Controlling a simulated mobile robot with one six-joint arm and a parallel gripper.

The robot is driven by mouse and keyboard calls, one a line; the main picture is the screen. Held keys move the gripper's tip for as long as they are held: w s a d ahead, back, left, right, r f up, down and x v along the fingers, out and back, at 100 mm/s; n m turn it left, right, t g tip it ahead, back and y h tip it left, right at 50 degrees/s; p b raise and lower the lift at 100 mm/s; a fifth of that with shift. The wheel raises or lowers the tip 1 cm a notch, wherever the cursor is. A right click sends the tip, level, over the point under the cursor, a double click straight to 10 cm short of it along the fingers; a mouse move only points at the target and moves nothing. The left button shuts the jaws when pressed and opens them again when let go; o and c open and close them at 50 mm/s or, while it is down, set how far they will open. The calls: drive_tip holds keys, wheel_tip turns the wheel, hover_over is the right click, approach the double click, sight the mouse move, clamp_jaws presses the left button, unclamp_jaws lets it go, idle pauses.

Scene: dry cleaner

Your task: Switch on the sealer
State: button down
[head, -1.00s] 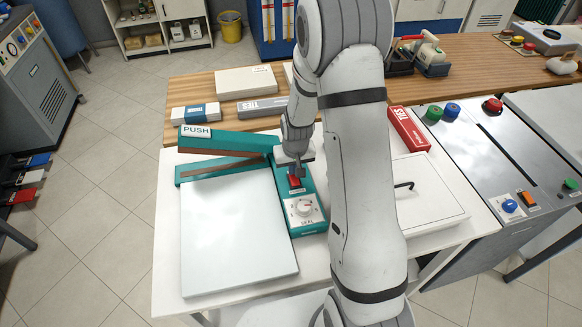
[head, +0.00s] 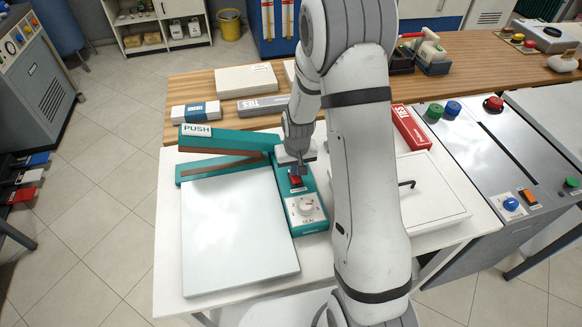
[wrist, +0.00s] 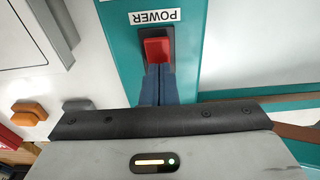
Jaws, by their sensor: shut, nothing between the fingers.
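The sealer is a teal machine with a raised arm marked PUSH (head: 225,140) and a white plate (head: 238,230) in front. Its red power switch (head: 295,180) sits on the teal control housing, above a white dial (head: 305,208). In the wrist view the red rocker (wrist: 158,48) sits in a black frame below an upside-down POWER label (wrist: 155,17). My gripper (wrist: 159,72) is shut and empty, its blue fingertips at the lower edge of the rocker in that view. I cannot tell whether they touch it. In the head view my gripper (head: 296,172) is right at the switch, partly covering it.
A red box (head: 411,127) and a white lidded case (head: 435,190) with a black handle lie right of my arm. Flat boxes (head: 246,80) lie on the wooden counter behind. A grey console (head: 490,150) with coloured buttons stands at the right.

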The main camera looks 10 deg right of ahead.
sight(296, 179)
drive_tip(key=shift+s+r, duration=0.15)
drive_tip(key=shift+s, duration=0.15)
drive_tip(key=shift+r, duration=0.1)
wheel_tip(296, 179, up, 8)
drive_tip(key=s+b, duration=0.1)
drive_tip(key=shift+f, duration=0.25)
idle(0.6)
